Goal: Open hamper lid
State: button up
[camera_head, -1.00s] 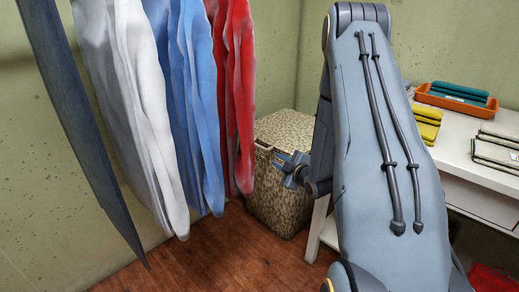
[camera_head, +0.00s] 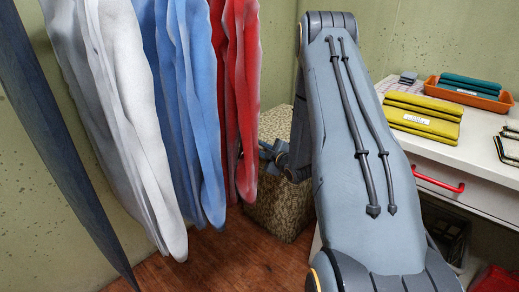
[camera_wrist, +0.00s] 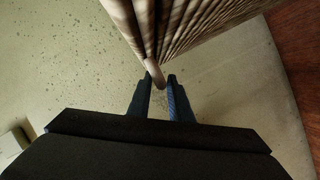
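The woven, speckled tan hamper (camera_head: 282,212) stands on the floor in the corner, behind the hanging red garment and my arm. Its flat top (camera_head: 276,121) looks closed; much of its front is hidden. My gripper (camera_head: 265,153) is in front of the hamper's upper part in the head view. In the wrist view, my gripper (camera_wrist: 159,79) has its two fingers apart. The rounded end of a brown strip on the woven hamper (camera_wrist: 190,28) reaches between the fingertips. I cannot tell whether the fingers touch it.
White, blue and red garments (camera_head: 188,110) hang left of the hamper, the red ones close to my gripper. A white table (camera_head: 460,155) on the right holds yellow folded cloths (camera_head: 420,117) and an orange tray (camera_head: 465,96). Bare wooden floor (camera_head: 225,262) lies in front.

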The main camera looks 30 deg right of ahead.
jog(key=shift+x, duration=0.75)
jog(key=shift+a, duration=0.1)
grip_shut()
